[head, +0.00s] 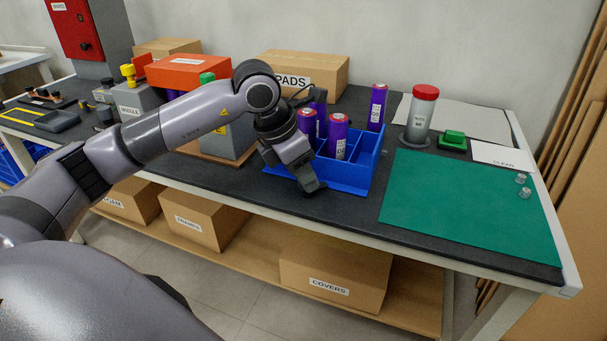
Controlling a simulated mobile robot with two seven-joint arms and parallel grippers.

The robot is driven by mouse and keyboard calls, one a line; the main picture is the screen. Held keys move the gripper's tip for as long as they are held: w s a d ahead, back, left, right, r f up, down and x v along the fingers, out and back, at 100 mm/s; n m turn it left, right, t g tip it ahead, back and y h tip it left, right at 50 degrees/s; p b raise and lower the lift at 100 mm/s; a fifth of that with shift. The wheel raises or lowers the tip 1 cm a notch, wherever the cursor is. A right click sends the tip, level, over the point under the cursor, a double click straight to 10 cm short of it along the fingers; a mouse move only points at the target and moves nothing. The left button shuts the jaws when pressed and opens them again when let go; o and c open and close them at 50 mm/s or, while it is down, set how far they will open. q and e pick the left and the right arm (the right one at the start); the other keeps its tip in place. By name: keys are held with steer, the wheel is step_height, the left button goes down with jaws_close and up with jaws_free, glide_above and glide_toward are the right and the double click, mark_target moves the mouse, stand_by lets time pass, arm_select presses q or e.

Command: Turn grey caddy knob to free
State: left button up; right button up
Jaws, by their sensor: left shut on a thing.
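The blue caddy (345,186) stands on the dark bench top, with purple cells (339,135) in its compartments. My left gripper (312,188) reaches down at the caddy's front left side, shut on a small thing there. Its fingers and wrist cover that spot, so the grey knob is hidden and its turned position cannot be told. The knob's place at the caddy's front fits where the fingers are. My right gripper is not in view.
A green mat (460,205) with two small clear pieces lies right of the caddy. A red-capped canister (422,108) and a green block (452,139) stand behind it. The PADS box (325,78) is behind the caddy. An orange-topped module (188,72) is behind my left arm.

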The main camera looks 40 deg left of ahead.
arm_select(q)
steer(key=m, duration=0.2)
steer(key=m+h, duration=0.1)
steer(key=shift+w+a+r+m+g+p, duration=0.1)
steer(key=shift+r+m+g+p, duration=0.05)
steer(key=shift+m+g+p, duration=0.2)
steer(key=shift+m+g+h, duration=0.25)
steer(key=shift+m+h, duration=0.15)
steer(key=shift+m, duration=0.55)
steer(key=shift+m+g+p, duration=0.3)
steer(key=shift+m+p, duration=0.05)
steer(key=shift+m, duration=0.35)
steer(key=shift+w+m+g+h, duration=0.1)
steer(key=shift+m+g+h, duration=0.2)
steer(key=shift+m, duration=0.9)
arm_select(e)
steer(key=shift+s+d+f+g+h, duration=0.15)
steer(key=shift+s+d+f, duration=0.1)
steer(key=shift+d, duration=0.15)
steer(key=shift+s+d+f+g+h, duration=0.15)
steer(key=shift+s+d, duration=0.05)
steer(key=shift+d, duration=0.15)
arm_select(q)
steer(key=shift+a, duration=0.1)
steer(key=o, duration=1.1)
steer(key=shift+c, duration=0.2)
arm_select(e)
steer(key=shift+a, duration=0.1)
